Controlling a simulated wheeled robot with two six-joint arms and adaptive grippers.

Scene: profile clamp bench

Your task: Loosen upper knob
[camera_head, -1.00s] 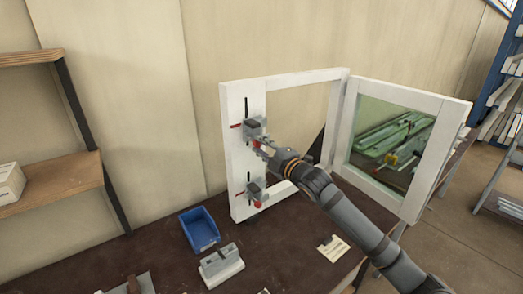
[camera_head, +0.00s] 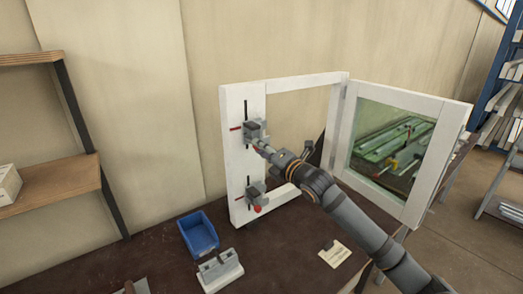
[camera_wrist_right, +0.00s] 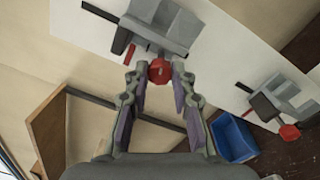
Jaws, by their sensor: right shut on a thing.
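The upper clamp (camera_head: 255,130) is a grey block on the white frame's left post, near a red mark and a black slot. Its red knob (camera_wrist_right: 160,70) shows between my right fingertips in the right wrist view. My right gripper (camera_wrist_right: 158,76) is shut on this knob, one finger on each side. In the head view the right gripper (camera_head: 262,147) reaches the upper clamp from the lower right and mostly hides the knob. The lower clamp (camera_head: 255,192) has its own red knob (camera_head: 257,209), clear of the gripper. My left gripper is not in view.
The white frame (camera_head: 238,170) stands on the dark bench (camera_head: 275,252), with its glazed sash (camera_head: 440,165) open to the right. A blue bin (camera_head: 198,234), a grey-white block (camera_head: 220,272) and a paper tag (camera_head: 335,254) lie in front. A wooden shelf (camera_head: 45,185) is at left.

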